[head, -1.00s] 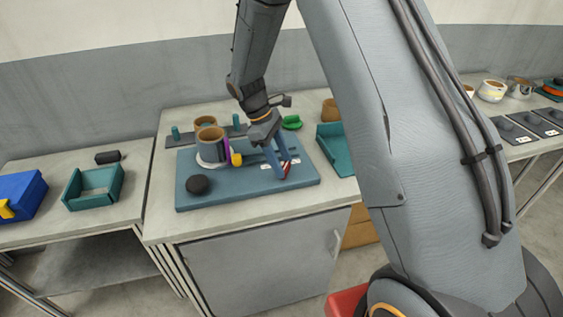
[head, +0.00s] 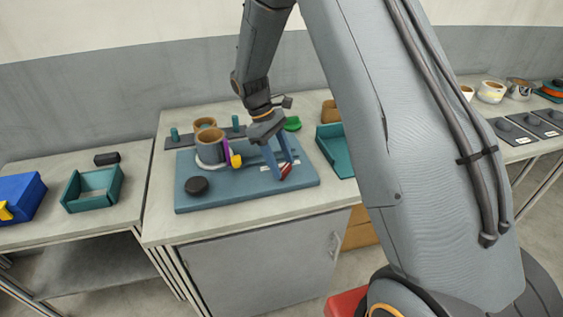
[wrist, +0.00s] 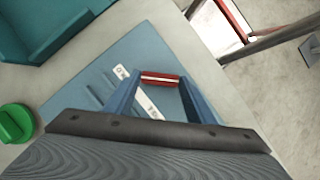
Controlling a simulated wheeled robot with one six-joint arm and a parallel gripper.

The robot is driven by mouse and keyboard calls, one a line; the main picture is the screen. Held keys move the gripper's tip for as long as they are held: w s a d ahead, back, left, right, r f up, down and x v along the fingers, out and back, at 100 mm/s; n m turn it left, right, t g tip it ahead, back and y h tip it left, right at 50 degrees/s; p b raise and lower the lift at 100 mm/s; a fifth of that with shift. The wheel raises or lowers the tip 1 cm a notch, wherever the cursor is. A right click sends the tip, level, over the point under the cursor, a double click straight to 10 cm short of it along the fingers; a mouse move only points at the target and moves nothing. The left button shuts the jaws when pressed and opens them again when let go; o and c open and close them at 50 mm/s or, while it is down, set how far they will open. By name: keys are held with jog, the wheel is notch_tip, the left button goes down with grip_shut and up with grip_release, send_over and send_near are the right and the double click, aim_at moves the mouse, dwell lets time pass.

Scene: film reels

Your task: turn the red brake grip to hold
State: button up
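The red brake grip (head: 286,171) is a short red bar with a pale line, at the right front of the blue panel (head: 240,192). In the wrist view the red brake grip (wrist: 160,78) lies crosswise between the tips of my two blue fingers. My gripper (head: 284,172) reaches down to the panel. In the wrist view my gripper (wrist: 160,80) has a fingertip at each end of the bar, with no clear gap. A white label strip (wrist: 150,106) lies beside the grip; its lettering is too small to read.
A green object (head: 292,123) and a teal tray (head: 337,155) are close to my gripper. Another teal tray (head: 93,190) stands on the left table.

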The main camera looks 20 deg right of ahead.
jog(key=o, duration=0.3)
jog(key=shift+r, duration=0.1)
jog(key=b+v, duration=0.2)
jog(key=v, duration=0.5)
jog(key=shift+r, duration=0.3)
jog(key=s+d+m+t+y, duration=0.1)
jog(key=s+m, duration=0.3)
jog(key=s, duration=0.6)
jog(key=s+d+f+m+t+y, duration=0.1)
jog(key=s+d+m+t+y, duration=0.1)
jog(key=s, duration=0.9)
jog(key=m+t, duration=0.1)
jog(key=m, duration=0.1)
jog(key=shift+m+t, duration=0.4)
